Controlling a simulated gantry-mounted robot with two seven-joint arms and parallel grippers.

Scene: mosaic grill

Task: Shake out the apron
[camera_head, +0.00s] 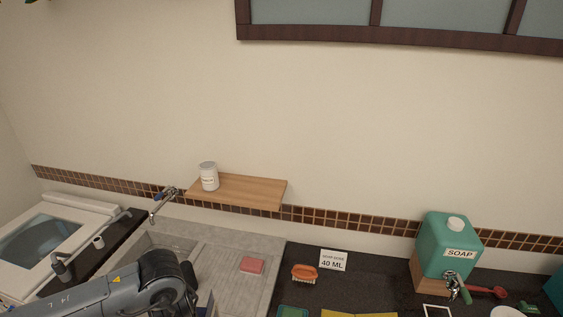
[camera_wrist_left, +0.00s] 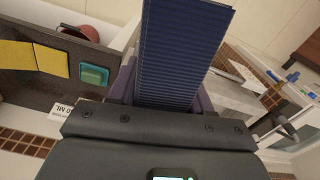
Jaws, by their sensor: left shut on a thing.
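The apron (camera_wrist_left: 185,45), dark blue with fine stripes, shows in the left wrist view as a narrow folded strip running up from my left gripper (camera_wrist_left: 165,92). The gripper is shut on it; the fingers sit on either side of the cloth. My right gripper is in neither view.
An orange brush (camera_head: 304,273), a dose card (camera_head: 333,260) and a green soap dispenser (camera_head: 448,243) stand there. A wooden shelf (camera_head: 245,189) holds a white can (camera_head: 209,177). A lidded washer (camera_head: 85,207) is left.

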